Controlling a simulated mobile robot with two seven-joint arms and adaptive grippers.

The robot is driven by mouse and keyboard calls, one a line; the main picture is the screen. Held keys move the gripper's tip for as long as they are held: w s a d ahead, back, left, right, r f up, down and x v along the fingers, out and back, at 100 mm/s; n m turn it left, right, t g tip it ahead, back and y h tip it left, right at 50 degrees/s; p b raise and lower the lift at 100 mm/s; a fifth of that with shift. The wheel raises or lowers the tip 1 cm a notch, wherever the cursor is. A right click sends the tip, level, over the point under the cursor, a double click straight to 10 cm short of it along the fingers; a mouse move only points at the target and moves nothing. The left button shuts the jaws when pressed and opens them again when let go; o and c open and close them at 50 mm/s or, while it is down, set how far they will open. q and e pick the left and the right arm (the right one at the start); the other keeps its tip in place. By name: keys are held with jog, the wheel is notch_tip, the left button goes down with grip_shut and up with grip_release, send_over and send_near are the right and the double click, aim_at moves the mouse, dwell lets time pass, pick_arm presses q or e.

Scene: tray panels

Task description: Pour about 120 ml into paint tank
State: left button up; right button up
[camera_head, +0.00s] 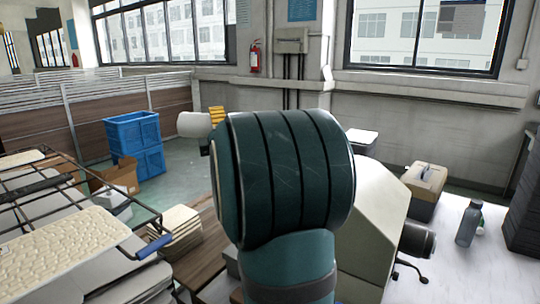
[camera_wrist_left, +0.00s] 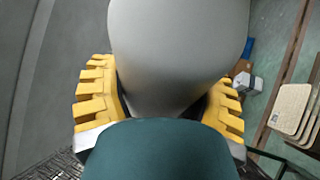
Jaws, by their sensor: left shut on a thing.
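My left gripper (camera_head: 216,116) shows small in the head view, its yellow fingers partly behind my large teal arm link. It is shut on a pale grey, rounded vessel (camera_head: 192,124), held in the air. In the left wrist view the smooth grey vessel (camera_wrist_left: 180,50) fills the space between the yellow finger pads (camera_wrist_left: 158,100). Its opening and any liquid in it are not visible. I cannot pick out a paint tank for certain; my arm link blocks the middle of the head view. My right gripper is not in view.
At left stand a wire rack (camera_head: 150,213) with cream textured trays (camera_head: 65,245) and a stack of cream panels (camera_head: 172,232). Blue crates (camera_head: 135,133) are on the floor behind. At right a table holds a grey bottle (camera_head: 468,224) and a beige box (camera_head: 425,178).

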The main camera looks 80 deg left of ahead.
pick_arm(q)
jog(key=shift+s+r+b, duration=0.1)
jog(key=shift+b, duration=0.3)
dwell(0.8)
jog(key=n+p, duration=0.1)
jog(key=p, duration=0.2)
jog(key=n+h+p, duration=0.1)
jog(key=p, duration=0.2)
jog(key=shift+s+r, duration=0.1)
jog(key=shift+r, duration=0.15)
jog(key=shift+a+f+n, duration=0.1)
jog(key=shift+f+n, duration=0.15)
jog(key=shift+n, duration=0.15)
jog(key=shift+f, duration=0.25)
